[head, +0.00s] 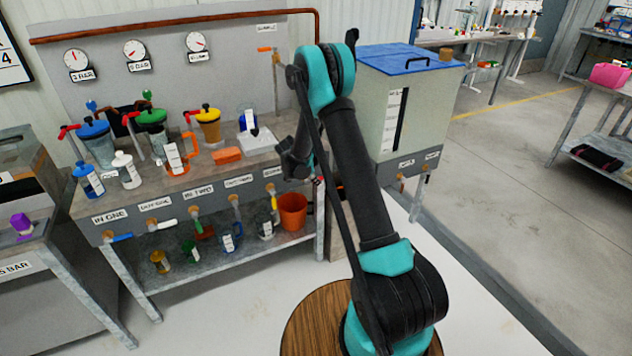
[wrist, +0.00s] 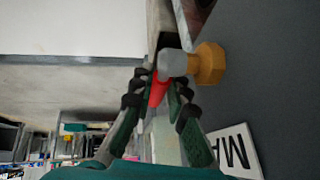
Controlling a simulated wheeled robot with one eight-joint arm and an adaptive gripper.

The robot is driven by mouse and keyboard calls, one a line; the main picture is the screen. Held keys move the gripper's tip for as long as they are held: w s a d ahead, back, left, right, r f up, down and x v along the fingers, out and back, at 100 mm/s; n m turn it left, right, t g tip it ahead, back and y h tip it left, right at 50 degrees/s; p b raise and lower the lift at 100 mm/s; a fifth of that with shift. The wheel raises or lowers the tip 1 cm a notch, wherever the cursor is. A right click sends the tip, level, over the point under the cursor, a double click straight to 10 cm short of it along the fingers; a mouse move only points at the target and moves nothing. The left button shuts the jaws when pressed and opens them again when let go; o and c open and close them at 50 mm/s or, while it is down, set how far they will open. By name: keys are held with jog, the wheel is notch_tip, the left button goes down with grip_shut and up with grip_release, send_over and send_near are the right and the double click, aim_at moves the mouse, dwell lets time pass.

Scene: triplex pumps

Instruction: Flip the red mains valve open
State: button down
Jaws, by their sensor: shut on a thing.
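The red handle of the mains valve (wrist: 157,93) shows between my fingers in the wrist view. Its grey stem and brass body (wrist: 209,63) are just beyond the fingertips, to the right. My gripper (wrist: 158,80) is shut on the red handle, with a dark finger on each side of it. A white label (wrist: 236,150) reading "MA" is partly cut off by my right finger and the frame. In the head view my arm reaches to the right end of the pump bench. It hides the fingers and most of the valve there.
The pump bench (head: 150,215) carries blue, green and yellow-topped pumps, bottles and an orange jug (head: 178,155). An orange bucket (head: 293,211) is on its lower shelf. A tank with a blue lid (head: 410,58) stands close right of my arm. Floor is open farther right.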

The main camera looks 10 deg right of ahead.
dwell(0.3)
jog(key=c, duration=1.7)
grip_release()
jog(key=shift+c, duration=0.2)
jog(key=v, duration=1.2)
